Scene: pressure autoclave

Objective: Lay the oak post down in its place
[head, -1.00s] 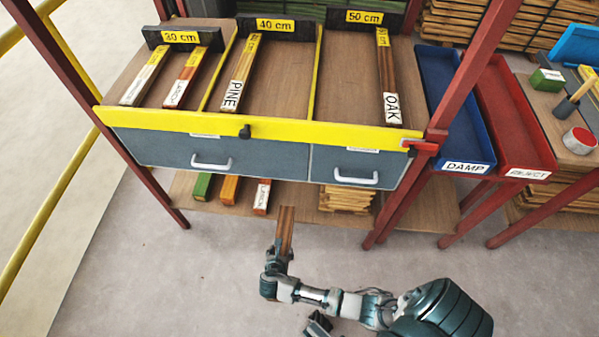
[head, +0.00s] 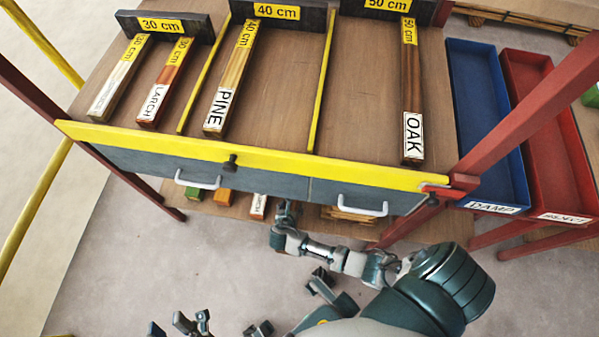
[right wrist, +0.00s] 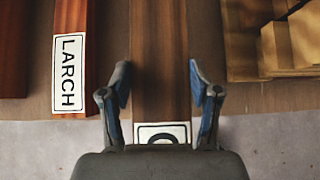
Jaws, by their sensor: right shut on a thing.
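My right gripper (right wrist: 163,108) is shut on a brown post (right wrist: 160,60) in the right wrist view. Its white label (right wrist: 162,132) is mostly cut off; only the top of a round letter shows. In the head view the right gripper (head: 287,212) is at the drawers' lower front edge, and the post is hidden beneath. An oak post (head: 408,90), labelled OAK, lies in the 50 cm bay (head: 365,110) on the upper board. My left gripper (head: 193,322) is low in the head view, its fingers apart and seemingly empty.
A LARCH post (right wrist: 70,60) lies left of the held post, and stacked wood (right wrist: 285,45) lies right, with gaps between. Grey drawers (head: 250,180) with a yellow front rail (head: 270,158) overhang. Blue (head: 490,130) and red (head: 545,130) trays stand right.

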